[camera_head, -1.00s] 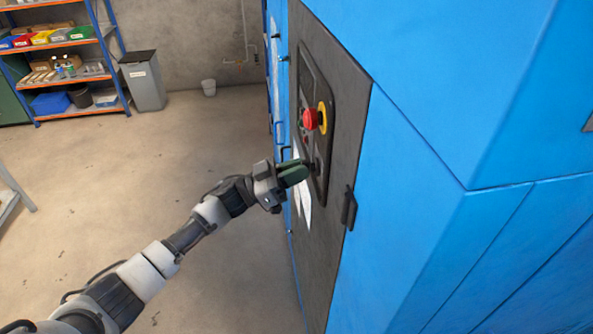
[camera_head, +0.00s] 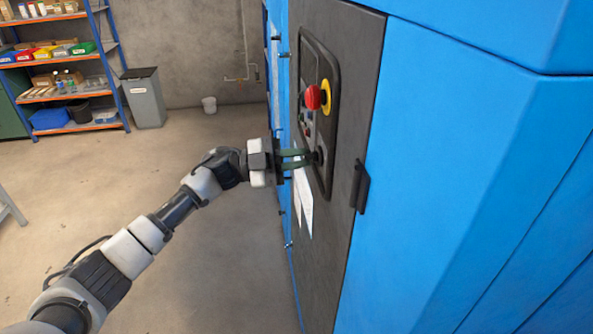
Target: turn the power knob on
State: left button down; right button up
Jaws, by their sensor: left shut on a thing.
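The power knob (camera_head: 318,156) is a small black knob low on the dark control panel (camera_head: 331,110) of the blue machine. My left gripper (camera_head: 308,157) comes in from the left with its green fingers on the knob. The fingers are shut on it and hide part of it. A red emergency button (camera_head: 314,98) with a yellow collar (camera_head: 326,92) sticks out above the gripper. My right gripper does not show.
The blue machine (camera_head: 450,150) fills the right side. A black door handle (camera_head: 360,187) stands out right of the panel, and a white sheet (camera_head: 304,195) hangs below the fingers. A shelf (camera_head: 75,95) and grey bin (camera_head: 145,98) stand far back.

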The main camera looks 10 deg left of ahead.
pick_arm(q)
jog(key=m+g+y+b, duration=0.1)
jog(key=m+b, duration=0.2)
jog(key=m, duration=0.2)
jog(key=shift+r, duration=0.15)
jog(key=shift+m+g+y+b, duration=0.4)
jog(key=shift+m+y+b, duration=0.45)
jog(key=shift+m, duration=0.85)
jog(key=shift+d, duration=0.1)
jog(key=c, duration=1.3)
grip_release()
jog(key=shift+o, duration=0.6)
jog(key=shift+d, duration=0.2)
jog(key=a+b, duration=0.2)
jog(key=a, duration=0.9)
